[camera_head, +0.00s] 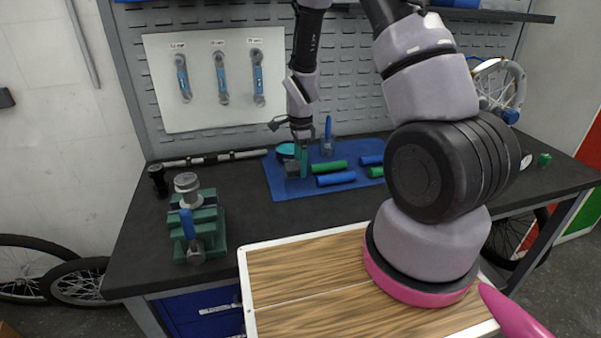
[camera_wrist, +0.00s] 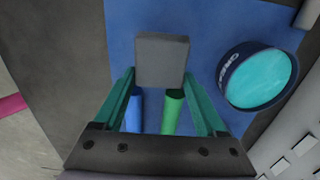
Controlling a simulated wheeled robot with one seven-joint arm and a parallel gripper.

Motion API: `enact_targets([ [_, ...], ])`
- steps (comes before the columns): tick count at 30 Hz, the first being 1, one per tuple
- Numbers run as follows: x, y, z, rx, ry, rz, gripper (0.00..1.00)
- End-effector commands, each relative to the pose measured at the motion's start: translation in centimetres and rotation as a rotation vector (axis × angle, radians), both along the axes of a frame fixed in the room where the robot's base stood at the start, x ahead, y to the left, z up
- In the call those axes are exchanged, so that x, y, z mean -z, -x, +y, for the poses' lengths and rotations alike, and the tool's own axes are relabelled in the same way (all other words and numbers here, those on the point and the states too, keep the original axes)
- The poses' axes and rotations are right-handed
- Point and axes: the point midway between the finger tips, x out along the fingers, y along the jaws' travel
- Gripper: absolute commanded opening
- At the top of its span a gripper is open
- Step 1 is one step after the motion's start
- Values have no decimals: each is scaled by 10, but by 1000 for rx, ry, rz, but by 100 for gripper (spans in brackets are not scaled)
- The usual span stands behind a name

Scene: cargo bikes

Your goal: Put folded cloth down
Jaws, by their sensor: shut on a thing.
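The folded cloth is a small grey block (camera_wrist: 161,62) between my fingertips in the wrist view; it also shows in the head view (camera_head: 291,170). My gripper (camera_wrist: 160,76) has green fingers and is shut on it. In the head view, my gripper (camera_head: 303,165) is low over the left part of the blue mat (camera_head: 285,188) on the workbench. I cannot tell whether the cloth touches the mat.
A round grease tin (camera_wrist: 258,78) with a teal top stands close right of the cloth in the wrist view. Green (camera_head: 328,167) and blue (camera_head: 336,179) grips lie right of my gripper. A blue-handled tool (camera_head: 327,130) stands behind. The mat's front left is bare.

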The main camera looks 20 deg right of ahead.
Motion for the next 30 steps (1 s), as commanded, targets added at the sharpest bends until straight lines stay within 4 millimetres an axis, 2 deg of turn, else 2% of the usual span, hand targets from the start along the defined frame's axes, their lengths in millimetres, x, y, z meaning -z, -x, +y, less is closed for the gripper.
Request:
enact_targets([
  [6,32,1,0,-1,1,3,4],
  [17,36,0,0,0,0,1,4],
  [18,36,0,0,0,0,1,81],
  [19,36,0,0,0,0,0,93],
  [20,36,0,0,0,0,0,100],
  [30,29,0,0,0,0,-1,100],
])
